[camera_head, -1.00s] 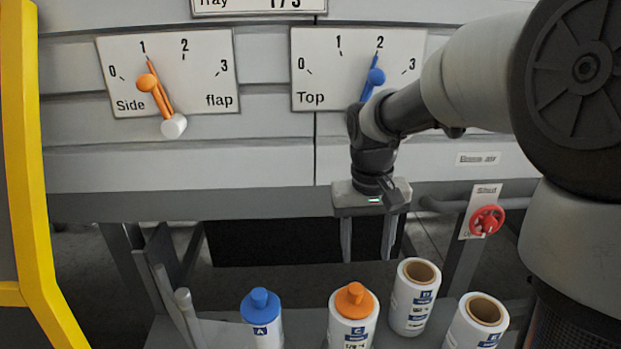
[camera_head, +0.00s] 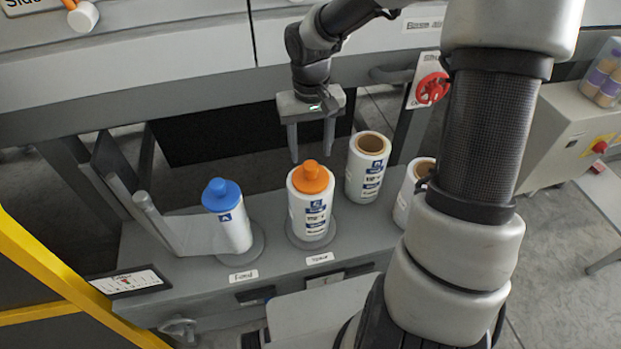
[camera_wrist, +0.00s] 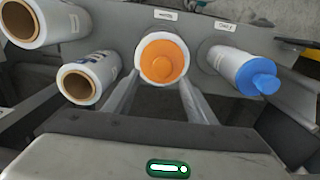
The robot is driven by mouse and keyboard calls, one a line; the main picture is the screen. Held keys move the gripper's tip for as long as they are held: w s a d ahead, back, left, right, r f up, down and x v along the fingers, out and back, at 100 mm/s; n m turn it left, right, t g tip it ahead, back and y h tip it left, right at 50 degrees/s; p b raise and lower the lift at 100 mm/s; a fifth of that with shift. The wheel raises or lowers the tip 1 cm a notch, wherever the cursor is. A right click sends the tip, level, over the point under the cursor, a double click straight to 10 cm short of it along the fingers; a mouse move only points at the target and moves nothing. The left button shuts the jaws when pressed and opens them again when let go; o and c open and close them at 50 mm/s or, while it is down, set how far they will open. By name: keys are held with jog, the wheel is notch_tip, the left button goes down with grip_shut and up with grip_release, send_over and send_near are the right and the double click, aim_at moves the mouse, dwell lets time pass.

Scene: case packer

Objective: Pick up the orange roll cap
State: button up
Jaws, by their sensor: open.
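The orange roll cap (camera_head: 310,177) sits on top of a white labelled roll, which stands upright on a round base on the grey shelf. In the wrist view the orange cap (camera_wrist: 163,60) is seen from above, beyond the fingertips. My gripper (camera_head: 312,158) points down with its fingers apart and nothing between them. It is close to the cap; in the head view the fingertips are just above and behind it. I cannot tell whether they touch it. In the wrist view my gripper (camera_wrist: 160,85) has its two fingers either side of the line to the cap.
A blue-capped roll (camera_head: 230,215) stands to the left. An uncapped roll (camera_head: 367,167) with a brown core stands to the right, and another (camera_head: 411,193) is partly hidden by my arm. A red knob (camera_head: 433,88) is on the machine front.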

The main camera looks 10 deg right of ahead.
aim_at(311, 165)
jog(key=f, duration=0.2)
jog(key=s+f+b, duration=0.1)
jog(key=f, duration=0.2)
jog(key=shift+a+f, duration=0.1)
jog(key=shift+a, duration=0.05)
jog(key=c, duration=1.2)
